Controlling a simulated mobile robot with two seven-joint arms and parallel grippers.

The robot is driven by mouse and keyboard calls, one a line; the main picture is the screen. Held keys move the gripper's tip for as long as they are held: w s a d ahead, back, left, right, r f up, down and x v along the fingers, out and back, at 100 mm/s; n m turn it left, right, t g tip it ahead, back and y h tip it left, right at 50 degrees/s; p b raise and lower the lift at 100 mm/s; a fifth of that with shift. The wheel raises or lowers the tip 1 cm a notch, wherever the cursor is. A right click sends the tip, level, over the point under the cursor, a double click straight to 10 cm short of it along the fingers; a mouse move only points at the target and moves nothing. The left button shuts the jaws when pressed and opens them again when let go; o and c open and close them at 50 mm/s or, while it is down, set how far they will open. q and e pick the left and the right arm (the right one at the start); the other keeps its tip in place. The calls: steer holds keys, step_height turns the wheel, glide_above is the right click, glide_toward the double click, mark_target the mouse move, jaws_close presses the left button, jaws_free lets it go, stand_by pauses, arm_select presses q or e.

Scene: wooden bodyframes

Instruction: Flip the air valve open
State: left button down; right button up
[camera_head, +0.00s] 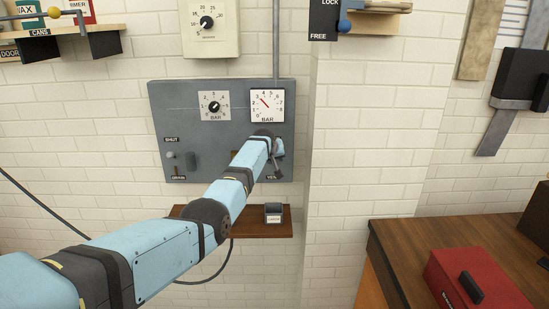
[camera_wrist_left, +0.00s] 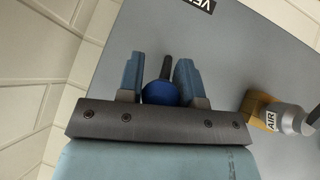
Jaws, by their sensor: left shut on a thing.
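The grey panel (camera_head: 185,115) is on the white brick wall. My left gripper (camera_head: 277,160) is at its lower right, beside a label that is partly hidden. In the left wrist view my left gripper (camera_wrist_left: 159,85) is shut on a blue ball knob (camera_wrist_left: 160,94), which has a dark stem between the fingers. The air valve, a grey part labelled AIR (camera_wrist_left: 283,118) with a brass-coloured body (camera_wrist_left: 254,106), is to the right of the gripper and apart from it. In the head view my arm hides most of this area. My right gripper is not in view.
The panel carries two BAR dials (camera_head: 214,106) (camera_head: 267,105) and a SHUT/DRAIN control (camera_head: 171,156) at left. A small wooden shelf (camera_head: 245,229) with a dark box (camera_head: 273,213) is below. A wooden bench (camera_head: 400,255) with a red box (camera_head: 475,280) stands at right.

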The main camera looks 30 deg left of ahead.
arm_select(q)
steer(key=shift+r, duration=0.1)
steer(key=c, duration=0.8)
jaws_free()
steer(key=v, duration=1.3)
steer(key=shift+s+r+b, duration=0.2)
steer(key=shift+s+b, duration=0.05)
steer(key=shift+b, duration=0.15)
